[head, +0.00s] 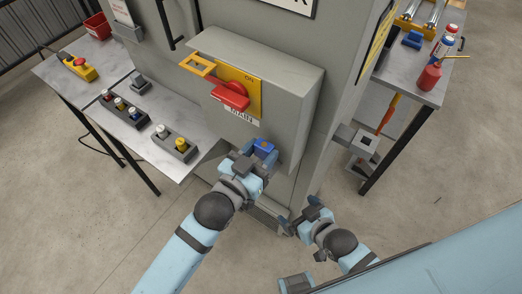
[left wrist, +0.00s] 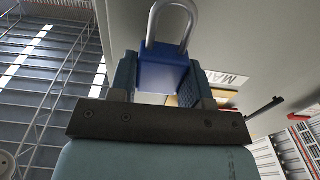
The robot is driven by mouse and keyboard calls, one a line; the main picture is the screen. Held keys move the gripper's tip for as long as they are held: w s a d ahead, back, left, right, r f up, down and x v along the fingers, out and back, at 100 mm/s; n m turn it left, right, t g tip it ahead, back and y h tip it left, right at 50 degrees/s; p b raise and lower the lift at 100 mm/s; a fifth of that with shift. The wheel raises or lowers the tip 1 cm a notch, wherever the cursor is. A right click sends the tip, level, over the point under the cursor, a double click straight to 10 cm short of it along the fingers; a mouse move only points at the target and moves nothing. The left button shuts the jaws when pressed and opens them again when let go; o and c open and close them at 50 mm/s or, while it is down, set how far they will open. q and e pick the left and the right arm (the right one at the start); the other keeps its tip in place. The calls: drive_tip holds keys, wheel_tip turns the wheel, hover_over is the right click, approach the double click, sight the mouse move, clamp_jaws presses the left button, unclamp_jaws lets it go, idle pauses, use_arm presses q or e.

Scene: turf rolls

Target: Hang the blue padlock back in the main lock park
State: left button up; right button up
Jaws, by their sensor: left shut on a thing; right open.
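The blue padlock (head: 264,147) is held in my left gripper (head: 255,156), below the grey switch box. In the left wrist view the padlock (left wrist: 163,72) sits between the two jaws, its silver shackle (left wrist: 172,20) pointing away from the gripper. The box carries a red handle (head: 230,95) on a yellow plate (head: 246,88) marked ON, with a MAIN label (head: 241,115) below. A yellow open-framed bracket (head: 197,65) sticks out at the box's upper left; I cannot tell whether it is the lock park. My right gripper (head: 303,216) is open and empty, low near the cabinet.
A grey table (head: 185,130) at left holds button boxes (head: 124,107), a yellow box with a red button (head: 80,67) and a red bin (head: 97,25). The tall grey cabinet (head: 300,150) stands close in front.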

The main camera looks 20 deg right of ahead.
use_arm(q)
drive_tip(key=shift+p, duration=0.3)
drive_tip(key=shift+p, duration=0.3)
idle(0.6)
drive_tip(key=shift+f+b, duration=1.4)
drive_tip(key=shift+f, duration=1.15)
drive_tip(key=o, duration=1.1)
drive_tip(key=shift+c, duration=0.2)
drive_tip(key=b+v, duration=0.1)
drive_tip(key=v, duration=1.3)
drive_tip(key=shift+b, duration=0.35)
drive_tip(key=shift+w+d, duration=0.1)
